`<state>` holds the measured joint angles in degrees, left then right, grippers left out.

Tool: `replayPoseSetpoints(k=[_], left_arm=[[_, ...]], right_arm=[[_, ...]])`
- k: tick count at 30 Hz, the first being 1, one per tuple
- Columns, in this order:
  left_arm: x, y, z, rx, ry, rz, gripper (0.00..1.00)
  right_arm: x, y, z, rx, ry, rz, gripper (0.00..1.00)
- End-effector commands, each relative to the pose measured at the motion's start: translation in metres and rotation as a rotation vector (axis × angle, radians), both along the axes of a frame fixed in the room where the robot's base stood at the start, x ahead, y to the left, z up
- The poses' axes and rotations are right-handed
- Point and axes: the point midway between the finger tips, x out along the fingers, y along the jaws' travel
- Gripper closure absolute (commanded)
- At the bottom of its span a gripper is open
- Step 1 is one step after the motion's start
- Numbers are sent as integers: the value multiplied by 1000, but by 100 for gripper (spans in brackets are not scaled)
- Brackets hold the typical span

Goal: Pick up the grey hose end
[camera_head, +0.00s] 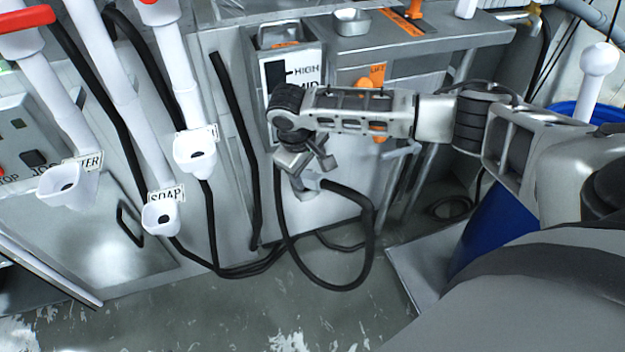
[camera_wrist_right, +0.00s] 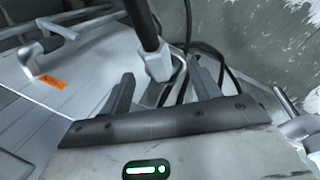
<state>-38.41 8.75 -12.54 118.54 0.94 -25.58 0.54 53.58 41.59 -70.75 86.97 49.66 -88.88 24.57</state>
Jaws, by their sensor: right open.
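The grey hose end (camera_head: 311,181) is a small grey fitting on a looped black hose (camera_head: 366,205), in front of the grey cabinet in the head view. My right gripper (camera_head: 312,160) is just above it, pointing down. In the right wrist view, a pale grey fitting (camera_wrist_right: 158,64) on a black hose shows between and slightly beyond the two dark fingers of my right gripper (camera_wrist_right: 162,85). The fingers are spread apart, with gaps visible beside the fitting. Exact contact cannot be told. My left gripper is not in view.
White funnel-shaped holders (camera_head: 163,214), one labelled SOAP, hang at the left with black hoses. A grey cabinet (camera_head: 345,180) with a HIGH/MID level plate (camera_head: 292,75) stands behind my right gripper. A blue container (camera_head: 490,235) is at the right. Grey floor (camera_head: 250,315) lies clear in front.

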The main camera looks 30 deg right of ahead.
Motion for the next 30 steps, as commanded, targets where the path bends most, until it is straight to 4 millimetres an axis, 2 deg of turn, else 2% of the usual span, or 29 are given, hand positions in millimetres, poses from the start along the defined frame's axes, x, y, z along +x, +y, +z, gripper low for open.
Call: replayPoseSetpoints(k=[12, 20, 26, 30], left_arm=[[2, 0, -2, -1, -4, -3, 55], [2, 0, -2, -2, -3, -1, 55], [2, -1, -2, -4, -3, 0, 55], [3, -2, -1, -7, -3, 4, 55]], right_arm=[[9, -17, -46, -1, 0, 1, 38], [9, -18, -49, -1, 0, 1, 38], [9, -18, -48, 0, 0, 1, 91], [10, -18, -48, 0, -2, 1, 97]])
